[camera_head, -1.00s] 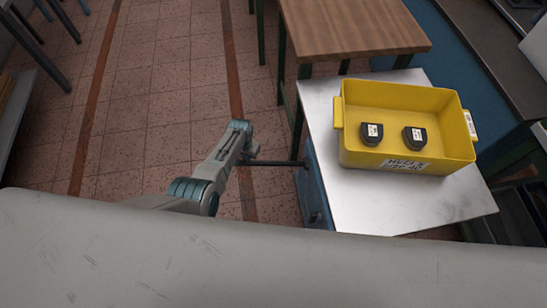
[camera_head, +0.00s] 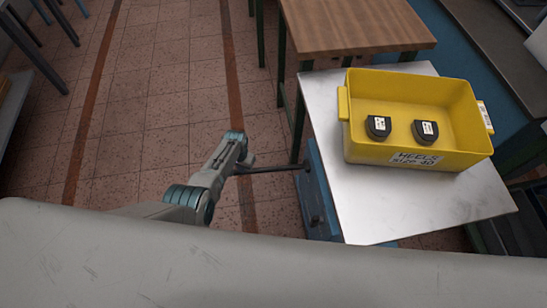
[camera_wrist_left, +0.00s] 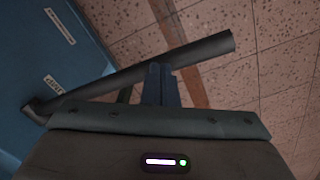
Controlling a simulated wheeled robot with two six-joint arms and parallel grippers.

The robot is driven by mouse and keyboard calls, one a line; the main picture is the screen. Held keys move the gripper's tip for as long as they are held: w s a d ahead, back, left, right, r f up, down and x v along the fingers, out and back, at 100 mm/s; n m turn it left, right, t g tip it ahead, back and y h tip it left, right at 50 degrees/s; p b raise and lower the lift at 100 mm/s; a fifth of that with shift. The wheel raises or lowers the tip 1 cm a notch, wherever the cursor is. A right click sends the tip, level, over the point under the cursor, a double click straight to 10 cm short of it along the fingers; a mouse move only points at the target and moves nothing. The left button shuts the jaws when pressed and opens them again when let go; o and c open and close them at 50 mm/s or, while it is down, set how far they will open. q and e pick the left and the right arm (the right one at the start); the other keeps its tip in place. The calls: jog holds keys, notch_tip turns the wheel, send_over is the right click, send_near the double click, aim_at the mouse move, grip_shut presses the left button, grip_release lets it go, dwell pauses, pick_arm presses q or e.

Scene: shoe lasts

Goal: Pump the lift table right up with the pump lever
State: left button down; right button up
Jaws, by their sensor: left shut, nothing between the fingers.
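The lift table (camera_head: 385,210) has a bare metal top and a blue body, on the right in the head view. Its pump lever (camera_head: 275,169), a dark bar, sticks out leftward from the blue side. The lever also shows in the left wrist view (camera_wrist_left: 110,80), slanting across the picture. My left gripper (camera_head: 243,161) is at the lever's outer end. In the left wrist view its fingers (camera_wrist_left: 158,72) are shut and empty, with the tips at the bar; I cannot tell whether they touch it. My right gripper is out of view.
A yellow crate (camera_head: 365,153) labelled for heels stands on the lift table, with two dark heel pieces (camera_head: 378,127) inside. A wooden table (camera_head: 350,25) stands just behind. The tiled floor (camera_head: 120,130) to the left is clear.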

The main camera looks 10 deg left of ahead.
pick_arm(q)
jog(key=shift+s+a+f+b, duration=0.15)
jog(key=shift+f+b, duration=0.3)
jog(key=shift+f, duration=0.65)
jog(key=shift+r+p, duration=0.3)
jog(key=shift+p, duration=0.05)
notch_tip(320, 180, up, 13)
jog(key=w+d+p, duration=0.1)
jog(key=d+p, duration=0.1)
jog(key=p, duration=0.9)
jog(key=shift+w+p, duration=0.3)
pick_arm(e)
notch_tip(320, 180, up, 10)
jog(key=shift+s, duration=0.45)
pick_arm(q)
jog(key=shift+d, duration=0.1)
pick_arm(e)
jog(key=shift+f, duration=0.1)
pick_arm(q)
jog(key=shift+f, duration=0.1)
